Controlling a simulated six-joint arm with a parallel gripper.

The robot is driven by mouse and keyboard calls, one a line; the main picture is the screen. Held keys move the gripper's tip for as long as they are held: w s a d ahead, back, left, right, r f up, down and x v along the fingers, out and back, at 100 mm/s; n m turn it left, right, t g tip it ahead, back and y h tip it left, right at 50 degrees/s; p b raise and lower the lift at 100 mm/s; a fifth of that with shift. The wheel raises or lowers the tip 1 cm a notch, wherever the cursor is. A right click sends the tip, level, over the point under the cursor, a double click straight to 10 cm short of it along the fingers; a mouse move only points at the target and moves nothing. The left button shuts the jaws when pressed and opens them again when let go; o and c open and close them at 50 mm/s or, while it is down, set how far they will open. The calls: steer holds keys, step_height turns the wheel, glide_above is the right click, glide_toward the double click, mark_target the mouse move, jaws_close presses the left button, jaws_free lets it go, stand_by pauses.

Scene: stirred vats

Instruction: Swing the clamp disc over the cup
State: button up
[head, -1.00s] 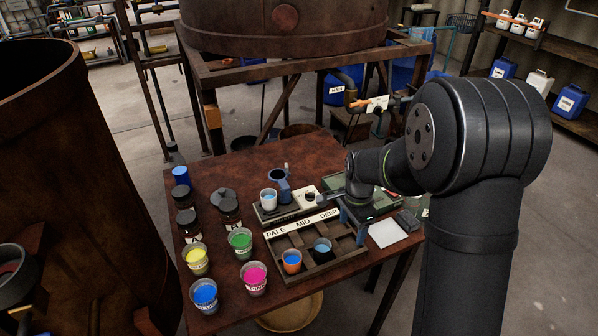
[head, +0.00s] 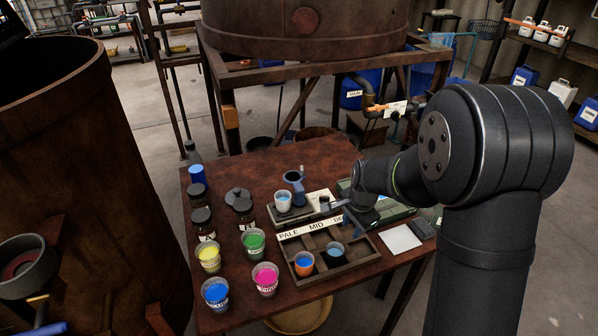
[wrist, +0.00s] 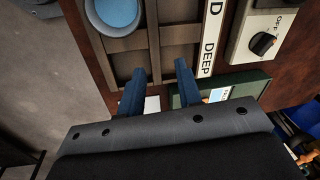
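A pale cup (head: 283,203) with light blue contents stands on a low dark platform at the back middle of the table. Just behind it is a blue fixture (head: 294,180) with a round part and a thin upright post. I take this for the clamp disc; it looks beside the cup, not over it. My gripper (head: 343,207) is to the right of the cup, near the "DEEP" end of the label strip. The wrist view shows its two blue fingers (wrist: 160,82) apart with nothing between them. The cup and clamp are not in the wrist view.
A switch box with a black knob (wrist: 263,43) is marked OFF. Several paint cups and dark jars stand at the left. A white pad (head: 400,239) lies at the right.

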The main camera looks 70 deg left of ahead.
steer(key=s+a+r+n+t+y, duration=0.1)
steer(key=s+a+r+n+y, duration=0.3)
steer(key=s+a+n+y, duration=0.3)
steer(key=n+t+y, duration=0.3)
steer(key=n+y, duration=0.1)
steer(key=n, duration=0.1)
glide_toward(302, 167)
steer(key=x, duration=1)
steer(key=shift+a+f, duration=0.15)
steer(key=shift+a, duration=0.15)
steer(key=shift+c, duration=0.2)
jaws_close()
